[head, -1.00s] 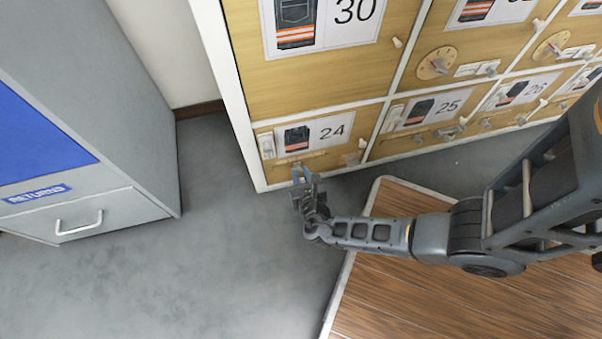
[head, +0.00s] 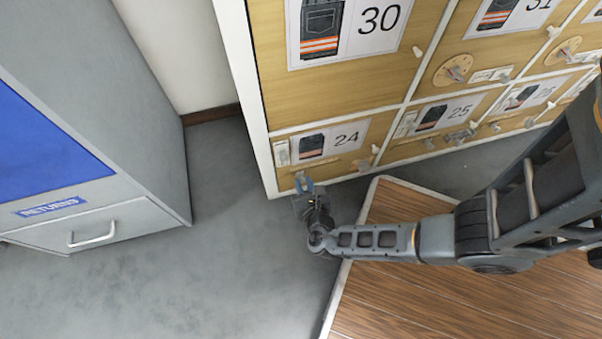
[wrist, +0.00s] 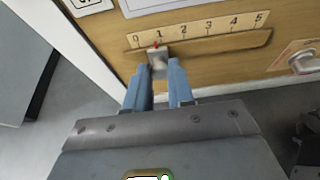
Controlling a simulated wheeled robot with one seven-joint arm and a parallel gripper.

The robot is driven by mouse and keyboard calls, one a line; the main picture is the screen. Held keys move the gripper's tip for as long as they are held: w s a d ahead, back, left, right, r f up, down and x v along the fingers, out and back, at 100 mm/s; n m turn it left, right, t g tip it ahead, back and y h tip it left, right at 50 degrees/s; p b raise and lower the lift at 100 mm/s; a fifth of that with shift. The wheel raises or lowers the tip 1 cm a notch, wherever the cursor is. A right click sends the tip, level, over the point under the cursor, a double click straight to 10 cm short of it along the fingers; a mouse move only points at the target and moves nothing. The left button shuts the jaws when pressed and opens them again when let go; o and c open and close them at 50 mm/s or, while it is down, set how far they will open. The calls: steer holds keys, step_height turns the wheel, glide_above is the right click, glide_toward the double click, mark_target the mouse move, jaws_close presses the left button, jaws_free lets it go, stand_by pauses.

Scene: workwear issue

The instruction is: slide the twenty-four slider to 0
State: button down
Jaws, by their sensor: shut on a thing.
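The locker door marked 24 (head: 350,160) is at the bottom left of the locker bank. In the wrist view its slider is a small grey knob (wrist: 157,58) with a red pointer, on a slot under a scale plate (wrist: 210,28) numbered 0 to 5. The pointer is near 1, slightly on the 0 side. My gripper (head: 304,183) is at the door's lower left in the head view. In the wrist view my gripper (wrist: 160,73) has its blue fingers on both sides of the knob, shut on it.
A round latch knob (wrist: 302,62) is right of the slot. Door 25 (head: 440,118) with its own fittings is to the right. A grey returns cabinet (head: 150,130) stands at left, with open floor between. A wooden platform (head: 400,290) lies below my arm.

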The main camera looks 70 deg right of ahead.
steer(key=shift+w+a, duration=0.8)
steer(key=shift+w, duration=0.15)
steer(key=c, duration=1)
jaws_free()
steer(key=shift+o, duration=0.2)
steer(key=p+v, duration=0.3)
steer(key=v, duration=0.4)
steer(key=shift+s+a+r, duration=0.15)
steer(key=shift+s+a, duration=0.05)
steer(key=shift+a, duration=0.1)
